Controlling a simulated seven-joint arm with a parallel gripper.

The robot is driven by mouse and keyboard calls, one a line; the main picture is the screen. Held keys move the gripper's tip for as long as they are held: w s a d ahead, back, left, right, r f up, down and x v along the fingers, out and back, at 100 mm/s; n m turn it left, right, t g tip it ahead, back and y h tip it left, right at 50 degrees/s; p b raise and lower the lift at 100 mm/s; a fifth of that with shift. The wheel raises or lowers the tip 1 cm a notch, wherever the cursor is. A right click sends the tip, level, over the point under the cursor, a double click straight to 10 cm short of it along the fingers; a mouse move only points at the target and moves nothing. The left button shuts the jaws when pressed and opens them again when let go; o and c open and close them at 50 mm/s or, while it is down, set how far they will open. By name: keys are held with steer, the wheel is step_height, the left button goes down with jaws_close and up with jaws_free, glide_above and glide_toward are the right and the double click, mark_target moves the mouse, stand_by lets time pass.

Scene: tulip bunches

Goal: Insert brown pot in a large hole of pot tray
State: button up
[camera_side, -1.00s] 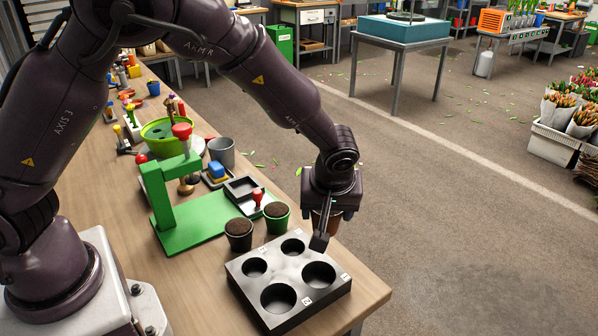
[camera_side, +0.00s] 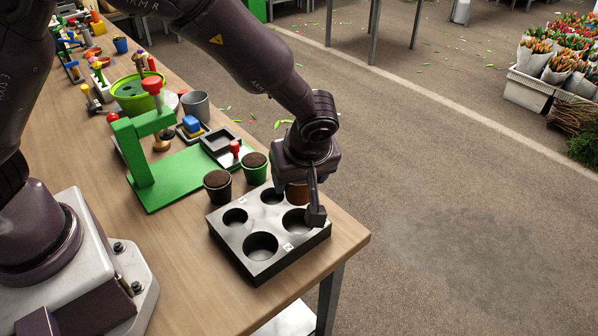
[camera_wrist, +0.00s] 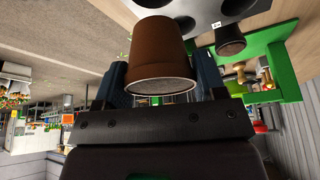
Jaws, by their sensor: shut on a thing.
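My gripper (camera_side: 299,203) is shut on the brown pot (camera_side: 296,193), which is partly hidden behind a finger in the side view. In the wrist view the brown pot (camera_wrist: 158,52) sits between my two fingers, its pale-ringed end toward the camera. The dark grey pot tray (camera_side: 288,256) lies near the table's end with two small holes and two large holes, all looking empty. The pot is at the tray's right far part, close to the far large hole (camera_side: 296,221). I cannot tell whether it is above that hole or beside it. The tray (camera_wrist: 198,10) also shows at the wrist view's top.
A black pot (camera_side: 218,188) and a green pot (camera_side: 254,169), both soil-filled, stand close behind the tray. A green stand (camera_side: 180,180) and a red-handled stamp (camera_side: 235,150) are farther left and back. The table edge runs close by the tray's right side.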

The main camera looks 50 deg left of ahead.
mark_target(299, 198)
steer(key=shift+f, duration=2.7)
steer(key=shift+f, duration=1.65)
steer(key=o, duration=1.1)
steer(key=shift+f, duration=0.1)
steer(key=v, duration=1.3)
